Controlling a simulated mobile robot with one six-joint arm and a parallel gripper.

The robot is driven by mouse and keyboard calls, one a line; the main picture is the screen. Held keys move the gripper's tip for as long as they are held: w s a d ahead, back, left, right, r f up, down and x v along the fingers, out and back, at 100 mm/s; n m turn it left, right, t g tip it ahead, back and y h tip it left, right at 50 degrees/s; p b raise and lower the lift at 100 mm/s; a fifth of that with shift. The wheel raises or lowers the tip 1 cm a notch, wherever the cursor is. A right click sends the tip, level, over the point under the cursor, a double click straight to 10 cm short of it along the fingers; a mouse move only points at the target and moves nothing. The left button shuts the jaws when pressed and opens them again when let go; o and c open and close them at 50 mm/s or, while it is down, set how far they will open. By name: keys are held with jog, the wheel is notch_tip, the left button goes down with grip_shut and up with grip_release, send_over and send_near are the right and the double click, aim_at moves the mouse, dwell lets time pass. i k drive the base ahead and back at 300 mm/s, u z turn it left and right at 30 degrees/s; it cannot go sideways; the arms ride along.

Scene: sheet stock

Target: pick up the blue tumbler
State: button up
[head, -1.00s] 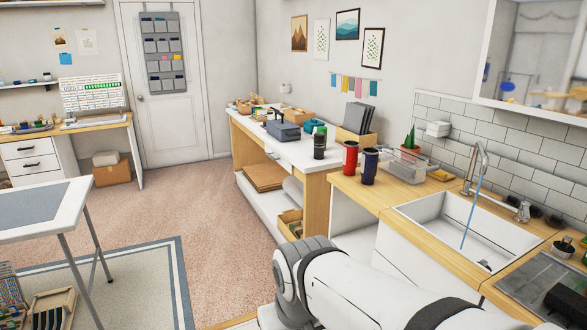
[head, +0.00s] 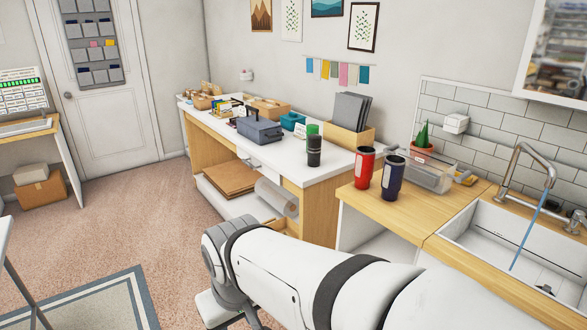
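The blue tumbler (head: 392,177) is dark navy with a pale label and stands upright on the wooden counter, left of the sink. A red tumbler (head: 364,168) stands upright close beside it on the left. My arm reaches across the lower middle of the head view, in front of the counter. My gripper is not visible; the far end of the arm shows only its links. Nothing covers the blue tumbler.
A clear bin (head: 430,175) and a potted cactus (head: 422,142) stand just behind and right of the tumblers. The sink (head: 478,232) with running water is at right. A white workbench (head: 275,155) with a black tumbler (head: 314,150) stands left. Carpet (head: 130,225) is open at left.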

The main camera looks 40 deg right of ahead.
aim_at(394, 166)
jog(key=z, duration=0.55)
jog(key=i, duration=0.9)
jog(key=z, duration=0.6)
jog(key=k, duration=0.9)
jog(key=z, duration=0.2)
jog(key=i, duration=1.4)
jog(key=u, duration=0.05)
